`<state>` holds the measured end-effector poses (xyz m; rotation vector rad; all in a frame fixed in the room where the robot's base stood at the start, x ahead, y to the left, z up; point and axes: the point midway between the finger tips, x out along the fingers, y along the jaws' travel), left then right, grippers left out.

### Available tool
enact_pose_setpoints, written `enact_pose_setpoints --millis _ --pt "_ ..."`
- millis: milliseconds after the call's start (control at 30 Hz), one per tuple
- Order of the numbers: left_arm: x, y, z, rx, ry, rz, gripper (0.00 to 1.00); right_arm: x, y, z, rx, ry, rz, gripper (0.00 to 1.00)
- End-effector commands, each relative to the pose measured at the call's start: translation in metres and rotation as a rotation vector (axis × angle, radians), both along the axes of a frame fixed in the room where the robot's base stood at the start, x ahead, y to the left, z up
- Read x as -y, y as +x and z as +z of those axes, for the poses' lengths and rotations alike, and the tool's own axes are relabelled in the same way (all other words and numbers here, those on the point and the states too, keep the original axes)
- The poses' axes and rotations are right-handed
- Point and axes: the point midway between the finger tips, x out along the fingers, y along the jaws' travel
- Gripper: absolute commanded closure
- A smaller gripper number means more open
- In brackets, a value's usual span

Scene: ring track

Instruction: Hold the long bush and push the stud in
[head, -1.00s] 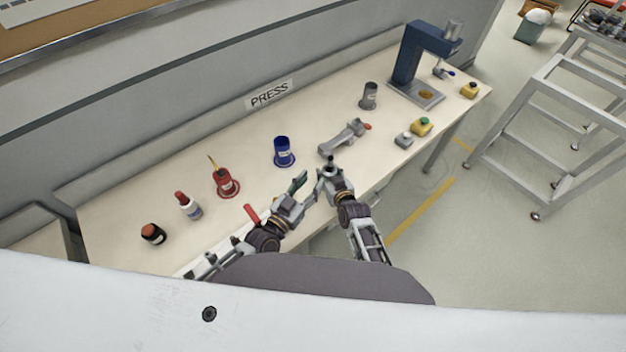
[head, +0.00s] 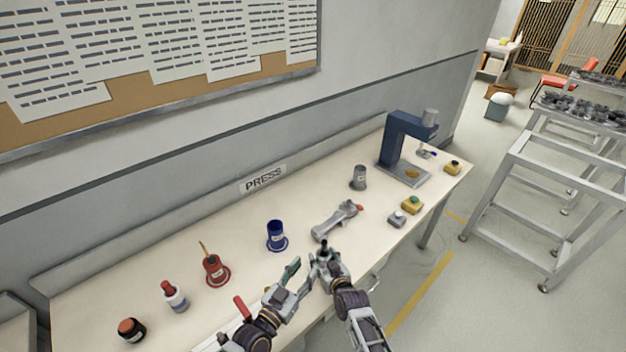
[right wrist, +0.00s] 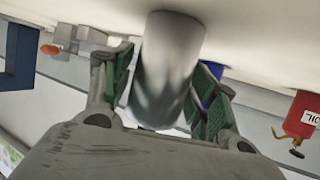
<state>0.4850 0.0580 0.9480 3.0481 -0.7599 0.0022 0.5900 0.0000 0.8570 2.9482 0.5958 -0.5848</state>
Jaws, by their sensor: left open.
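My right gripper (head: 323,258) is over the front part of the bench, with its green pads on either side of a plain grey cylinder, which I take for the long bush (right wrist: 168,60). In the right wrist view the pads appear closed on it. In the head view a small dark upright piece (head: 324,246) shows at the right fingertips; I cannot tell whether it is the stud or the bush's end. My left gripper (head: 300,277) is open and empty, just left of the right one. I cannot identify the stud for sure.
A grey arm-shaped part (head: 334,222) lies beyond the grippers. A blue flanged cup (head: 276,234), red pot (head: 214,270), bottle (head: 175,297) and dark jar (head: 131,329) stand left. A grey cup (head: 359,177), button boxes (head: 411,205) and blue press (head: 391,148) stand right.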

Motion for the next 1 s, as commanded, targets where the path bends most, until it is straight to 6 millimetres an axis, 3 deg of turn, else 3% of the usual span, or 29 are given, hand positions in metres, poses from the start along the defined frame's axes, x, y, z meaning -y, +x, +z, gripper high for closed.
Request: enact_pose_setpoints --millis 567,1000 --pt "0.000 0.000 0.000 0.000 0.000 0.000 0.59 0.001 -0.003 0.000 -0.001 0.000 0.000 0.28" --pt "0.000 0.000 0.000 0.000 0.000 0.000 0.59 0.013 -0.030 0.012 -0.002 -0.001 0.000 0.28"
